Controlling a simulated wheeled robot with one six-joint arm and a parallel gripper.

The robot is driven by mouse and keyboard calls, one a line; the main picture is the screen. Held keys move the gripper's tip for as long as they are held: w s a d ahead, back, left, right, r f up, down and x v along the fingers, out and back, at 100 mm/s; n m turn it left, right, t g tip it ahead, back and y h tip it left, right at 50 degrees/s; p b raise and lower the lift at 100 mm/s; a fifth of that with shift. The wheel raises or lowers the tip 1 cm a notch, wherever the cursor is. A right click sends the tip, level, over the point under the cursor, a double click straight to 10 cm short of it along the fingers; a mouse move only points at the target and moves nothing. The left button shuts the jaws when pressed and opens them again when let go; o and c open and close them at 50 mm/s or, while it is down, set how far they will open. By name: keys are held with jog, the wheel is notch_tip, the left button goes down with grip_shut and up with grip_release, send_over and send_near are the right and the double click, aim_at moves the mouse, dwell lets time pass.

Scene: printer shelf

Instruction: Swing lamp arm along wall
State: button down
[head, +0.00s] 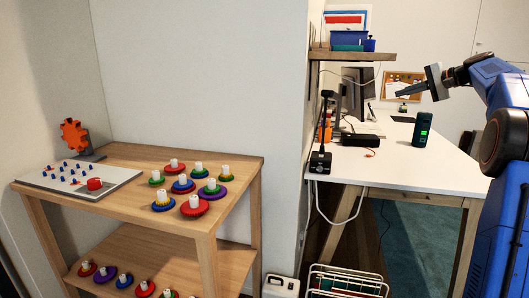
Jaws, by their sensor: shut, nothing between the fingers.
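What looks like the lamp is a slim black upright fixture (323,125) with a dark base (320,161), at the left end of the white desk beside the wall edge.
The white desk (440,165) holds a monitor (358,92) and a black device with a green screen (422,129). A wooden wall shelf (352,56) hangs above. A wooden table (130,205) with colored gears stands left; a wire rack (345,282) sits below.

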jog(key=s+a+f+n+g+h, duration=0.1)
jog(key=s+a+f, duration=0.3)
jog(key=s+a, duration=0.4)
jog(key=s+a+f+n+g+h, duration=0.2)
jog(key=s+a+f, duration=0.2)
jog(key=s+a, duration=0.5)
jog(key=s+a+f+n+g+h, duration=0.1)
jog(key=s+a+f, duration=0.3)
jog(key=s, duration=0.7)
jog(key=s+a+f+n+h, duration=0.1)
jog(key=s+f+n+h, duration=0.1)
jog(key=s+f, duration=1)
jog(key=s+a+f+n+g+h, duration=0.1)
jog(key=s+a+f+n+h, duration=0.1)
jog(key=s+f, duration=1)
jog(key=s+n, duration=0.1)
jog(key=s, duration=0.6)
jog(key=shift+s+a+n+h, duration=0.3)
jog(key=shift+s, duration=0.05)
